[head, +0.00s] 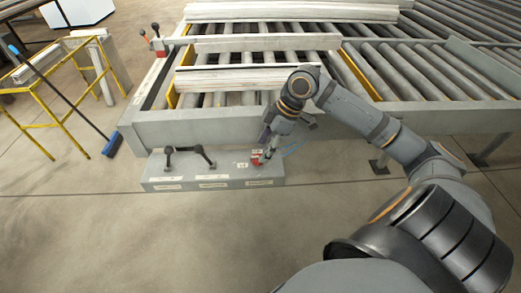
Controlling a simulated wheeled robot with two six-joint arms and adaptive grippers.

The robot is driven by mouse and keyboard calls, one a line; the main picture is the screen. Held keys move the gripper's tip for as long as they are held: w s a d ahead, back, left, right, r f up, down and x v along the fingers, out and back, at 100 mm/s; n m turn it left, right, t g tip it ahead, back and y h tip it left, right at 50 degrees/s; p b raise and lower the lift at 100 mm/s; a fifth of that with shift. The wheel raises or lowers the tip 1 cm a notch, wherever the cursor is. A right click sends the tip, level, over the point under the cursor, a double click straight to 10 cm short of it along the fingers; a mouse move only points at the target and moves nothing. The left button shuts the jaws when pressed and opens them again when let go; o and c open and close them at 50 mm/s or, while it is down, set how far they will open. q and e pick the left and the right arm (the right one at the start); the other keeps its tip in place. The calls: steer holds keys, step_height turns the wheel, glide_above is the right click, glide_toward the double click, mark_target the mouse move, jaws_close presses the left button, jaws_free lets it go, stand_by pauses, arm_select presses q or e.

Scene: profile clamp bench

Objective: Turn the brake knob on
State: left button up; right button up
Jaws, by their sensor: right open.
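A grey control box (215,172) with labels on its front is fixed before the roller bench. Two black-handled levers (190,152) stand on its left and middle parts. A small red control (256,157), perhaps the brake knob, sits at its right end; its marking is too small to read. My right gripper (268,148) points down at this red control, open and very close to it. The gripper partly hides it, and I cannot tell whether they touch. My left gripper is not in view.
The roller bench (225,127) lies behind the box with pale profiles (250,78) on its rollers. Red-and-black controls (157,40) stand at its far left corner. A yellow stand (62,112) and blue broom (112,146) are at the left. Floor in front is clear.

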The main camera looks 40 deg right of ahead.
mark_target(258, 156)
steer(key=x, duration=0.3)
steer(key=shift+w+a+f, duration=0.1)
steer(key=shift+f, duration=0.1)
steer(key=c, duration=1.1)
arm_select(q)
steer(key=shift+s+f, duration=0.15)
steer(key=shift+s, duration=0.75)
arm_select(e)
steer(key=shift+c, duration=0.2)
